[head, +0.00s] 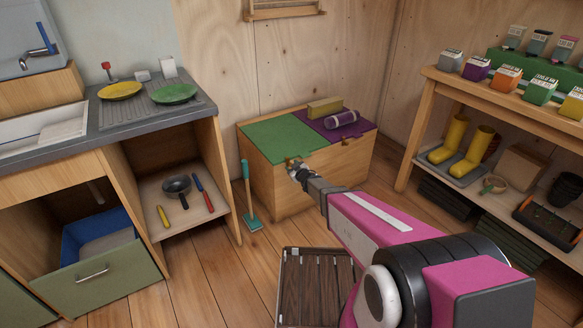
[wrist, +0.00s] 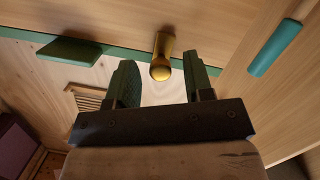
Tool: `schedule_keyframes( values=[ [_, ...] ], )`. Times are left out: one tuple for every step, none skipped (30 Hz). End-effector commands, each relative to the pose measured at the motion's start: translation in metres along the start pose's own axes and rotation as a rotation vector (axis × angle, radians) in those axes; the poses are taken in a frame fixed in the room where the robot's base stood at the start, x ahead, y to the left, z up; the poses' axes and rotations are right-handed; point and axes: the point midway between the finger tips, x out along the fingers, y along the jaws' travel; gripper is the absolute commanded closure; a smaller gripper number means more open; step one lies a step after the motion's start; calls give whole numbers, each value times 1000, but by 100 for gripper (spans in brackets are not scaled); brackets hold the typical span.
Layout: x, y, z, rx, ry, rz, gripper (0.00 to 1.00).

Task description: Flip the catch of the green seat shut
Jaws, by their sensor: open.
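The green seat (head: 282,137) is the left lid of a wooden bench and lies flat. Its brass catch (wrist: 161,57) shows in the wrist view as a rounded knob on a stem, crossing the lid's green front edge (wrist: 125,50). In the head view the catch (head: 290,161) is small and partly hidden by my gripper (head: 298,170), at the bench's front top edge. My gripper (wrist: 161,72) is open and empty, its green-padded fingers on either side of the catch, with gaps showing between. I cannot tell how deep the catch sits between them.
The purple seat (head: 354,127) beside it carries a yellow block (head: 324,107) and a purple roll (head: 341,120). A teal-handled brush (head: 247,190) stands at the bench's left front. A dark slatted thing (head: 305,285) is on the floor in front. Shelves stand at right.

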Motion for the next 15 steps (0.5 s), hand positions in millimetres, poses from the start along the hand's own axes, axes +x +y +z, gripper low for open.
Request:
schedule_keyframes(
  values=[
    [-10,0,-1,0,0,0,53],
    [-15,0,-2,0,0,0,53],
    [-22,0,-2,0,0,1,53],
    [-28,0,-2,0,0,1,53],
    [-33,0,-2,0,0,1,53],
    [-41,0,-2,0,-1,1,53],
    [-47,0,-2,1,-1,1,53],
    [-53,0,-2,0,-1,1,53],
    [-61,0,-2,0,-1,1,53],
    [-66,0,-2,0,-1,0,53],
    [-72,-1,-2,0,-1,0,53],
    [-78,-1,-2,0,-1,0,53],
    [-82,-1,-1,0,-1,0,53],
    [-85,0,-1,0,-1,0,53],
    [-89,0,-1,0,-1,0,53]
  ],
)
